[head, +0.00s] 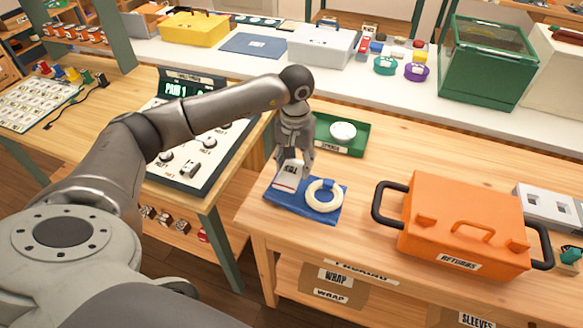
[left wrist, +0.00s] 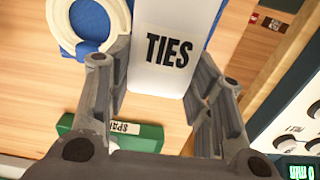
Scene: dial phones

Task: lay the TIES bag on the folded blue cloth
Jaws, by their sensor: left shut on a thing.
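The white TIES bag (head: 287,178) is between the fingers of my left gripper (head: 293,160), over the left part of the folded blue cloth (head: 325,211). In the left wrist view, the TIES bag (left wrist: 170,65) fills the space between the fingers of my left gripper (left wrist: 160,105), with its black label facing the camera. The blue cloth (left wrist: 90,18) shows on both sides behind it. I cannot tell whether the bag touches the cloth. A cream ring (head: 324,195) lies on the cloth, to the right of the bag. My right gripper is not in view.
A green tray (head: 357,149) with a white round item stands behind the cloth. A test panel (head: 205,150) is on the left table. Bare wood (head: 375,172) lies between cloth and case.

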